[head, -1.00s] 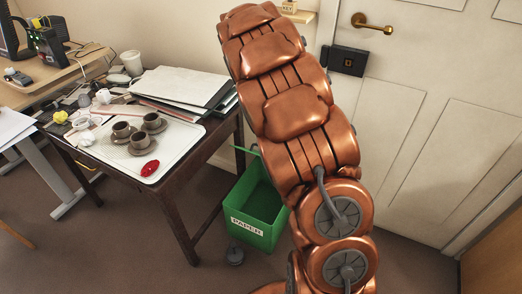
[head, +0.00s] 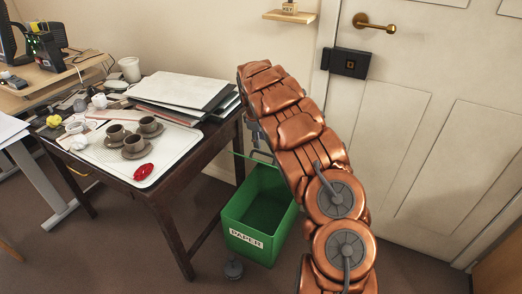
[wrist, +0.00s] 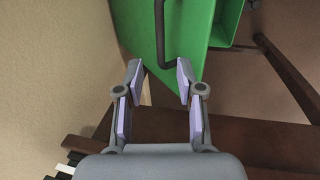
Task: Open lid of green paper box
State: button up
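The green paper box (head: 232,223) with a "PAPER" label stands on the floor right of the desk. Its dark interior shows from above. Its green lid (head: 238,157) is raised at the back and seen nearly edge-on. In the wrist view the lid (wrist: 190,20) fills the top middle, with a dark bar handle (wrist: 160,35) on it. My gripper (wrist: 158,72) is open and empty, its fingertips just short of the handle's lower end and apart from it. In the head view my arm mostly hides the gripper.
The dark wooden desk (head: 165,187) stands close left of the box. It holds a white tray (head: 185,145) with brown cups and a red object, and a stack of folders (head: 180,88). A white door (head: 420,150) is at right. Some carpet in front is free.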

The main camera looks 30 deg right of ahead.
aim_at(261, 152)
jog(key=f, duration=0.3)
jog(key=d+f, duration=0.1)
jog(key=f, duration=0.1)
jog(key=shift+w+f, duration=0.25)
grip_shut()
dwell(0.4)
